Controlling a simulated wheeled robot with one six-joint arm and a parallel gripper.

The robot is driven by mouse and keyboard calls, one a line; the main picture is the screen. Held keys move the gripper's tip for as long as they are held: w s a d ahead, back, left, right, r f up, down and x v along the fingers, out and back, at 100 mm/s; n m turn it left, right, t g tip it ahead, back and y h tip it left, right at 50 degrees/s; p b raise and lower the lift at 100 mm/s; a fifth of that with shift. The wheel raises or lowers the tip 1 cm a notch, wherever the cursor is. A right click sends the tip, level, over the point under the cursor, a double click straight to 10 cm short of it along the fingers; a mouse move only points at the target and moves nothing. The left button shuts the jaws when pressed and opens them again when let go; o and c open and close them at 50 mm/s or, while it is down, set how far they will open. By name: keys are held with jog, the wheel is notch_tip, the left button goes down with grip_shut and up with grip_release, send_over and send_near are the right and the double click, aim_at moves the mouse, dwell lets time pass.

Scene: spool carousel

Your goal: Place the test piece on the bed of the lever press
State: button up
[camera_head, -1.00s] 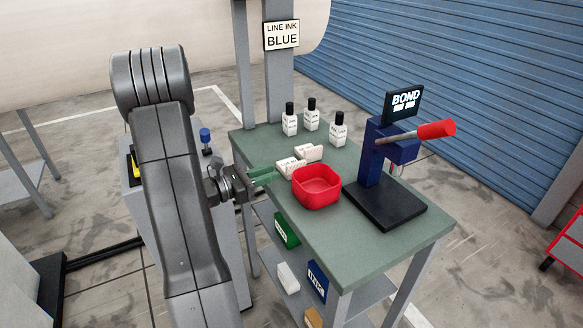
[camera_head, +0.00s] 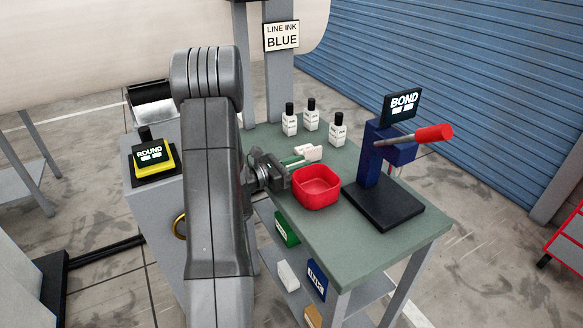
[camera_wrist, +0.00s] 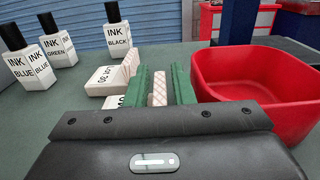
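A white block with a pinkish upright slab (camera_wrist: 159,88) stands on the green bench. In the wrist view the slab, marked with a crosshatch, is between my two green fingers, and part of its white base shows left of the left finger. My gripper (camera_wrist: 163,84) is low over the bench and open around the slab, with a narrow gap on the right; contact on the left is unclear. In the head view my gripper (camera_head: 296,164) mostly hides this block. The dark blue lever press (camera_head: 373,155) stands to the right, its black bed (camera_head: 383,207) empty and its red-knobbed lever raised.
A similar block, lettered LOT (camera_wrist: 108,80), stands just beyond on the left. A red bin (camera_head: 317,187) is close on my gripper's right, before the press. Several ink bottles (camera_head: 312,115) stand at the back. A BOND sign (camera_head: 402,103) tops the press.

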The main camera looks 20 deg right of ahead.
jog(key=shift+c, duration=0.2)
grip_shut()
